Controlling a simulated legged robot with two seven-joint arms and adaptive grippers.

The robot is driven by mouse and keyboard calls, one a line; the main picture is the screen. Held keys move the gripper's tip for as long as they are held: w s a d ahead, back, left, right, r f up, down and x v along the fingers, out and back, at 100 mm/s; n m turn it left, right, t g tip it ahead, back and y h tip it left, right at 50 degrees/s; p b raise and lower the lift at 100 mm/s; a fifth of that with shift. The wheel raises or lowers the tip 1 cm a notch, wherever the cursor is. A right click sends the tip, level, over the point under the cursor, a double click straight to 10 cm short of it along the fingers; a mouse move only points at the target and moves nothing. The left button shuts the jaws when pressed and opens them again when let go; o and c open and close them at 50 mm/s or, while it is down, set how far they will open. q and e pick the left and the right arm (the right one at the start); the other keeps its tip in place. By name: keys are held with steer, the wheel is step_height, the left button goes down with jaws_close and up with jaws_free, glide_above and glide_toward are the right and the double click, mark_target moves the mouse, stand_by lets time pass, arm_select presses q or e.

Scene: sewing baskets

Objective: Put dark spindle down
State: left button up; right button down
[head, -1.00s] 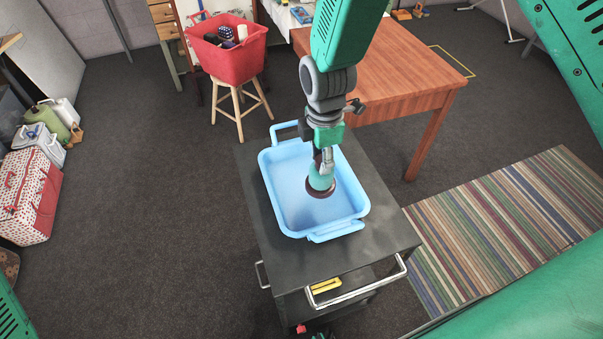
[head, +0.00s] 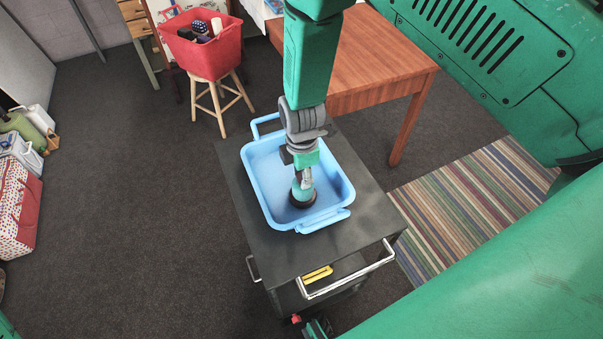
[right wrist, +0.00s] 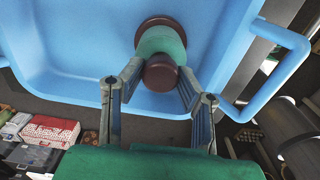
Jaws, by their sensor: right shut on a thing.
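The dark spindle (head: 302,200) is a spool with dark brown ends and teal thread. My right gripper (head: 303,178) reaches down from above and is shut on it. In the right wrist view the spindle (right wrist: 162,42) sits between the two fingers (right wrist: 157,78). It is roughly upright inside the light blue tub (head: 262,180), toward the near end. Its lower end is at or close to the tub floor; I cannot tell whether it touches. The tub looks otherwise empty.
The tub stands on a dark cart (head: 277,250) with a metal handle (head: 348,275). A wooden table (head: 375,65) is behind to the right. A red basket (head: 205,50) with sewing things rests on a stool (head: 222,98). A striped rug (head: 460,195) lies right.

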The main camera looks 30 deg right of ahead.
steer(key=shift+f, duration=0.1)
steer(key=c, duration=1.2)
jaws_free()
steer(key=shift+o, duration=0.2)
step_height(320, 180, up, 12)
steer(key=shift+b, duration=0.45)
